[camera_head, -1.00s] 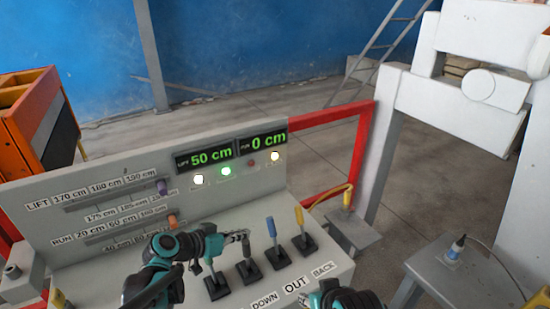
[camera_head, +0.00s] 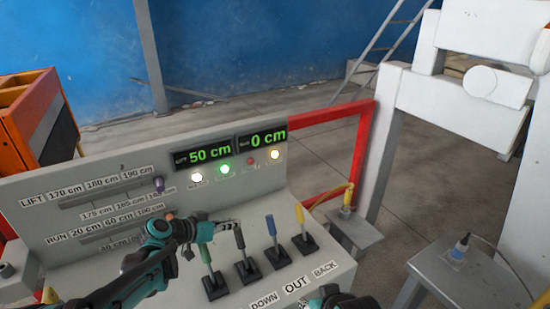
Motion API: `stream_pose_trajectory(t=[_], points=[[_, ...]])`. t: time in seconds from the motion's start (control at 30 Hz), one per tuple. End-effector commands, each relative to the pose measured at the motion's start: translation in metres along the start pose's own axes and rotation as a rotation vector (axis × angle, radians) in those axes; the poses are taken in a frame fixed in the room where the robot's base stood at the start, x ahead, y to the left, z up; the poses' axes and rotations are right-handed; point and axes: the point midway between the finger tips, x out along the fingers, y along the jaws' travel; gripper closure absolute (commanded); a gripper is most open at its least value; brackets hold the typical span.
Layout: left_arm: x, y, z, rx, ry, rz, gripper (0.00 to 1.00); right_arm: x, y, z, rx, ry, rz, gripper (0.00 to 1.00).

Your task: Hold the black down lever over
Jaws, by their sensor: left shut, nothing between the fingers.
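The black down lever (camera_head: 245,257) stands on the sloping grey control panel (camera_head: 190,291), between the green lever (camera_head: 208,270) and the blue lever (camera_head: 272,242). It looks close to upright. My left gripper (camera_head: 232,225) comes in from the left, shut and empty, with its fingertips at the top of the black lever. I cannot tell whether they touch it. The display (camera_head: 202,154) reads 50 cm for lift, and a second one (camera_head: 262,138) reads 0 cm. My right gripper (camera_head: 338,299) shows only in part at the bottom edge, its fingers hidden.
The yellow lever (camera_head: 302,228) stands right of the blue one. Lamps (camera_head: 226,169) glow under the displays. An orange slider (camera_head: 170,215) and a purple slider (camera_head: 158,184) sit on the upright face. A red frame (camera_head: 362,150) and white machinery (camera_head: 455,100) stand to the right.

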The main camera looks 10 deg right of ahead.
Motion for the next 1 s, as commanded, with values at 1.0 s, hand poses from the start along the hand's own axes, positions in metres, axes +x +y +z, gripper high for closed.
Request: stream_pose_trajectory(t=[1.0], points=[[-0.045,0.022,-0.077,0.0,0.0,-0.001,1.0,-0.055,0.0,-0.039,0.0,0.0,0.0,0.59]])
